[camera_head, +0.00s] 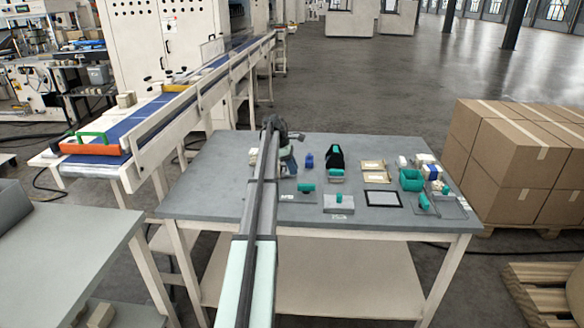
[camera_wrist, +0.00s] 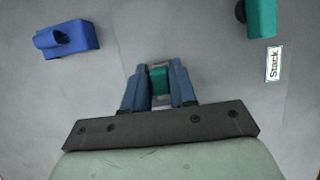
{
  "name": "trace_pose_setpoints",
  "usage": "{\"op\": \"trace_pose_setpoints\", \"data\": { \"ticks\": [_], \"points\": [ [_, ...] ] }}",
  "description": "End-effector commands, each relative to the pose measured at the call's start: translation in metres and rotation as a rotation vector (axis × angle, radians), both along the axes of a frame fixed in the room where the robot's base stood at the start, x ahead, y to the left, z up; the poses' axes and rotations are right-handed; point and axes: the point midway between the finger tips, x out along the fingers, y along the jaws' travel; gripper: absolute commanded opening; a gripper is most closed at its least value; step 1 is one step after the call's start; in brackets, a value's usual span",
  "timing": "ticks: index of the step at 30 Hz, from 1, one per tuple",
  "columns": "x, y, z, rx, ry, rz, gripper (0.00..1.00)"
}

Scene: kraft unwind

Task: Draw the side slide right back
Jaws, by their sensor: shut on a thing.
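My gripper (camera_wrist: 160,88) shows in the wrist view with its blue fingers shut on a small teal piece (camera_wrist: 159,78). A grey part shows at the piece's ends; the rest is hidden by the fingers, so I cannot tell how the slide sits. In the head view my gripper (camera_head: 288,163) is over the left part of the grey table (camera_head: 210,190), and my arm hides much around it. Just right of it are a blue block (camera_head: 309,160) and a dark and teal holder (camera_head: 335,160). The blue block also shows at upper left in the wrist view (camera_wrist: 68,39).
Flat plates with teal knobs (camera_head: 338,204), a dark-framed pad (camera_head: 383,199), tan packets (camera_head: 375,172) and a teal bin (camera_head: 411,180) lie to the right. A "Stack" label (camera_wrist: 273,64) lies on the tabletop. A conveyor (camera_head: 190,90) runs behind left; cartons (camera_head: 520,150) stand right.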

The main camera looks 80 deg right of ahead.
Motion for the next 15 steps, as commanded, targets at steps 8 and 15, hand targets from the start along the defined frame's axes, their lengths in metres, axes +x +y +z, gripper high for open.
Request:
{"op": "trace_pose_setpoints", "data": {
  "ticks": [8, 15],
  "points": [
    [-0.049, 0.000, 0.000, 0.000, 0.000, -0.003, 0.00],
    [-0.062, 0.000, 0.000, -0.001, 0.002, -0.001, 0.00]
  ]
}}
